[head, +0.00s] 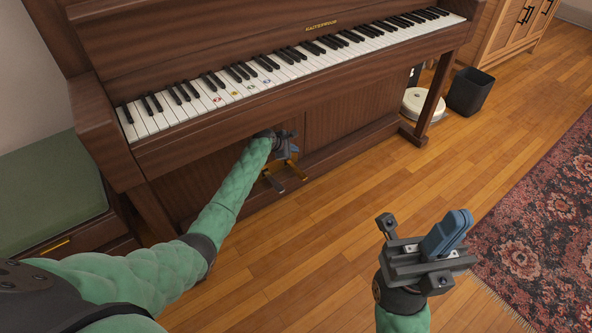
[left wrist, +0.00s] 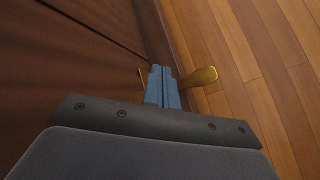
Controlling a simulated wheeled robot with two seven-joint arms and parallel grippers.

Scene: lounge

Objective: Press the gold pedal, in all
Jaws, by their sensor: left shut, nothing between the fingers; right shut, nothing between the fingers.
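The gold pedal (left wrist: 200,77) shows in the left wrist view just right of my left fingertips. A smaller gold piece shows left of the fingers, mostly hidden behind them. In the head view, pedals (head: 274,183) stick out low at the front of the piano, under and beside my left gripper (head: 290,154). My left gripper's blue fingers (left wrist: 163,75) are shut and empty, pointing at the pedal area. I cannot tell whether they touch a pedal. My right gripper (head: 446,232) is shut and empty above the floor at the right, away from the piano.
The upright piano (head: 360,128) spans the back, its keyboard overhanging my left forearm. A green-cushioned bench (head: 50,195) stands at the left. A patterned rug (head: 545,215) lies right; wooden floor between is clear.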

